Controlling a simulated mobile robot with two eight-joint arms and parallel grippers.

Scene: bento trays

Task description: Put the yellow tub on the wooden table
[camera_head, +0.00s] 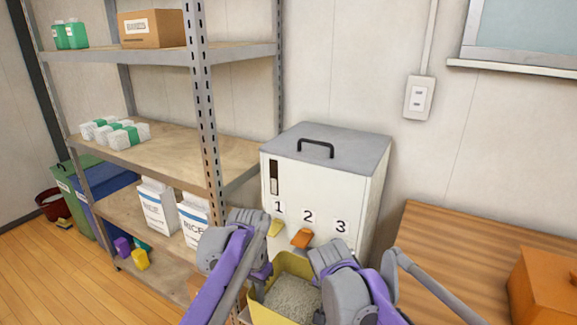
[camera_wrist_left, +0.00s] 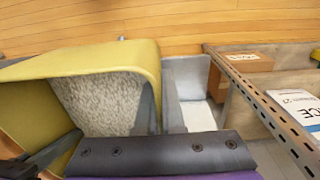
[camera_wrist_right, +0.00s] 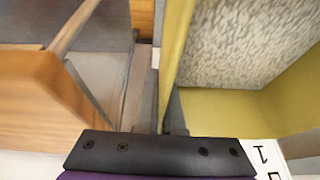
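The yellow tub (camera_head: 289,262) is filled with pale rice grains. It is in front of the white dispenser, below its numbered spouts. It also shows in the left wrist view (camera_wrist_left: 110,58) and in the right wrist view (camera_wrist_right: 178,35). My left gripper (camera_wrist_left: 158,112) has its fingers on both sides of one tub wall, closed on it. My right gripper (camera_wrist_right: 164,112) is closed on the opposite wall in the same way. My arms hide part of the tub in the head view. The wooden table (camera_head: 445,240) is to the right.
The white dispenser (camera_head: 325,180) has an orange spout (camera_head: 301,238) close above the tub. An orange box (camera_head: 545,285) stands on the table's right side; the table's left and back parts look clear. A metal shelf (camera_head: 205,110) holding rice bags stands to the left.

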